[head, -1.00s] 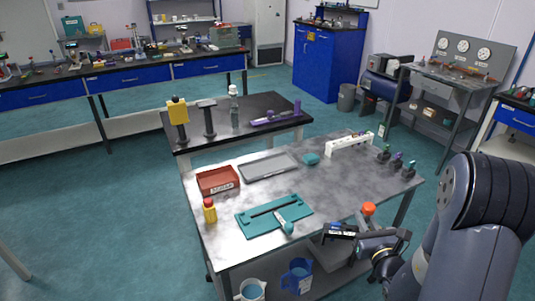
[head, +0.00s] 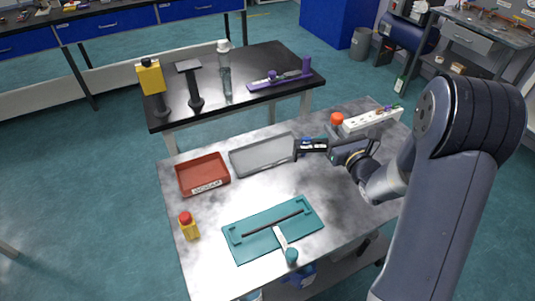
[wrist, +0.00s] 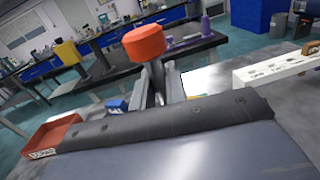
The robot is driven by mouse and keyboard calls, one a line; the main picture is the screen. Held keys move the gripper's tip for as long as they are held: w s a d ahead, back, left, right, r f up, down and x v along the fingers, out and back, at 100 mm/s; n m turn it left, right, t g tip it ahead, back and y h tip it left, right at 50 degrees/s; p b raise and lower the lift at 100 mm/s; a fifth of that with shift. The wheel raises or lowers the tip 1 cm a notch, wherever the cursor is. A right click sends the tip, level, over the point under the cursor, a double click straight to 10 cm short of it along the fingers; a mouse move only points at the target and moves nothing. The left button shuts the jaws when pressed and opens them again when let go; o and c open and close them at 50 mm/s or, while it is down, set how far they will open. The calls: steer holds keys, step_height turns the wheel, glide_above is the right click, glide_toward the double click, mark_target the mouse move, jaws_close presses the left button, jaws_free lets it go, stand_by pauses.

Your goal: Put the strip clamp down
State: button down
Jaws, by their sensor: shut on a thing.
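In the wrist view the knob (wrist: 144,44) stands upright in front of me, on a grey body between the fingers (wrist: 156,92). My gripper is shut on the clamp. It is over the back part of the grey bench (head: 330,190), at the right end of the grey tray (head: 262,155). The clamp's lower part is hidden, so I cannot tell whether it touches the bench.
A red labelled tray (head: 203,175) and a yellow bottle (head: 188,228) stand on the left. A teal fixture (head: 250,238) with a teal-and-white tool (head: 282,241) lies in front. A white rack (head: 370,120) stands at the back right. Bare bench lies between the fixture and my gripper.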

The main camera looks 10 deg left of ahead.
steer(key=w+a+r+n+g+y+b, duration=0.1)
steer(key=a+r+n+g+y, duration=0.15)
steer(key=a, duration=0.75)
steer(key=w+a+r+n+g+y+b, duration=0.2)
steer(key=a+r, duration=0.1)
steer(key=a, duration=0.7)
step_height(320, 180, down, 10)
steer(key=shift+s, duration=0.25)
steer(key=shift+f, duration=0.1)
steer(key=c, duration=1.4)
jaws_free()
steer(key=shift+c, duration=0.2)
steer(key=b+v, duration=0.1)
steer(key=v, duration=1.1)
